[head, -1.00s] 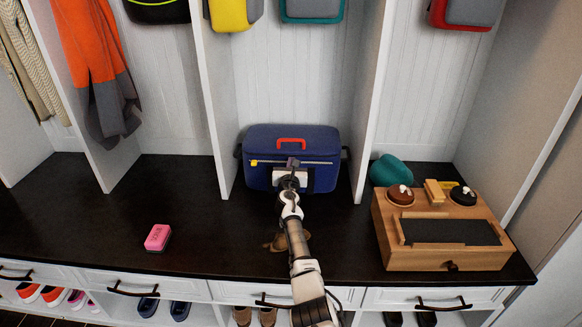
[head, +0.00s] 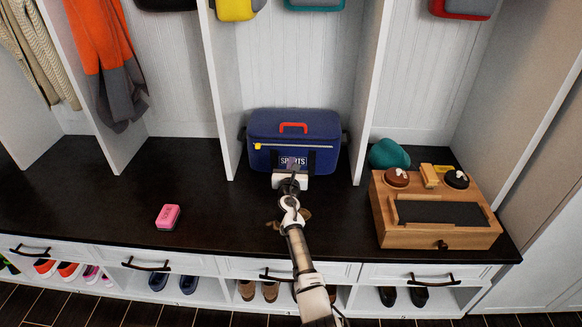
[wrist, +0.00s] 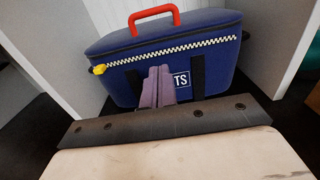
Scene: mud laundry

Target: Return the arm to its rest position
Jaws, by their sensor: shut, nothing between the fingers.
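My gripper (head: 291,164) is in front of a blue sports bag (head: 320,133) with a red handle, a yellow zip pull and a "SPORTS" label. The bag stands upright on the dark bench top inside a cubby. In the wrist view my gripper's fingers (wrist: 158,88) are together with nothing between them, and they cover part of the label. The bag (wrist: 213,60) lies beyond the fingertips there, its zip closed along the front. I cannot tell the exact gap between fingertips and bag. My arm reaches in from the bottom of the head view.
A wooden box (head: 440,237) with brush tools on top stands at the right, a teal rounded item (head: 389,154) behind it. A pink block (head: 168,217) lies on the left of the bench (head: 80,195). White dividers (head: 223,90) flank the bag. Shoes sit below.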

